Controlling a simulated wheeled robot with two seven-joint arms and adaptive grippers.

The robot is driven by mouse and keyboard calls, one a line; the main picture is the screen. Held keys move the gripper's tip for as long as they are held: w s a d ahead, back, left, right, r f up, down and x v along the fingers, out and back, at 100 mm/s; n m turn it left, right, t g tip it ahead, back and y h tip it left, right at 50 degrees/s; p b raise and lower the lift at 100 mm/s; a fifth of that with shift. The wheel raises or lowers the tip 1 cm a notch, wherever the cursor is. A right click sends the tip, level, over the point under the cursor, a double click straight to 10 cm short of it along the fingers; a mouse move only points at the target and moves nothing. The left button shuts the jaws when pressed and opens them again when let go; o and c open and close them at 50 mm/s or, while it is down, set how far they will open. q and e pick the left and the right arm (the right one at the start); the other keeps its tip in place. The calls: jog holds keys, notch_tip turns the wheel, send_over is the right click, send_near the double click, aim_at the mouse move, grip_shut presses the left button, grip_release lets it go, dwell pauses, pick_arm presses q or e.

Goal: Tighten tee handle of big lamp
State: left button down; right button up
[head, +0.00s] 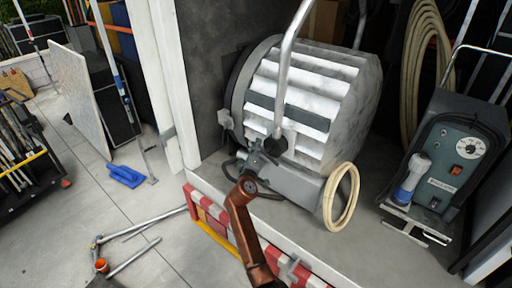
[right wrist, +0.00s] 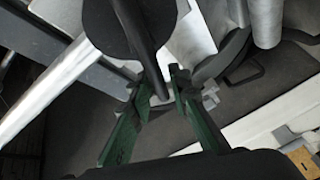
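The big lamp (head: 305,90) is a large grey drum with white slats, standing on the truck bed with a silver yoke tube (head: 286,70) down its front. The black tee handle (head: 275,146) sits at the tube's lower end. In the right wrist view its dark bar (right wrist: 146,50) hangs from a black disc. My right gripper (head: 258,158) is just below the handle. The wrist view shows its green fingers (right wrist: 165,82) apart, with the bar's end between their tips. I cannot tell whether they touch it. My left gripper is out of view.
A coiled cream cable (head: 341,198) lies against the lamp's front right. A grey control unit (head: 450,150) stands at the right. A white post (head: 165,85) is close on the left. A red-and-white edge (head: 205,212) borders the bed; the floor beyond holds a metal stand (head: 130,255).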

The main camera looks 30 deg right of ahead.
grip_shut()
dwell(0.3)
